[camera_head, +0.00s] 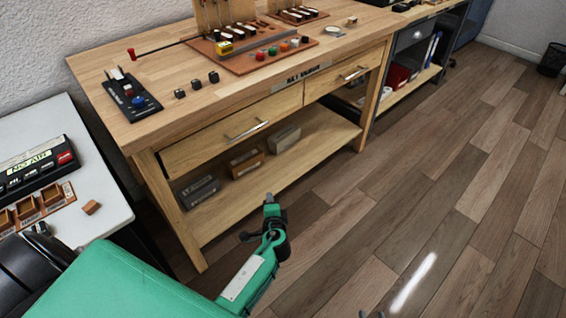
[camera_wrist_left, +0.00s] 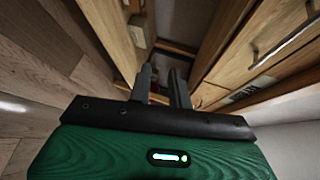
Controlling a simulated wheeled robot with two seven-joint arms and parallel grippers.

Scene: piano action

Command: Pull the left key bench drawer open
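The key bench (camera_head: 115,75) is a light wooden table with two drawers side by side. Its left drawer (camera_head: 205,148) looks shut, with a silver bar handle (camera_head: 246,131) across its front. My left gripper (camera_head: 271,205) is in front of the bench, below and to the right of that handle, and apart from it. In the left wrist view its two dark fingers (camera_wrist_left: 163,85) stand apart with nothing between them. A drawer front with a bar handle (camera_wrist_left: 283,40) shows to their right there. Of my right gripper (camera_head: 371,314), only small tips seem to show at the bottom edge.
The right drawer (camera_head: 340,78) also looks shut. A lower shelf (camera_head: 285,165) holds several boxes. Small parts and a red board (camera_head: 240,62) lie on the bench top. A white table (camera_head: 95,205) stands at the left. The wooden floor (camera_head: 400,200) in front is clear.

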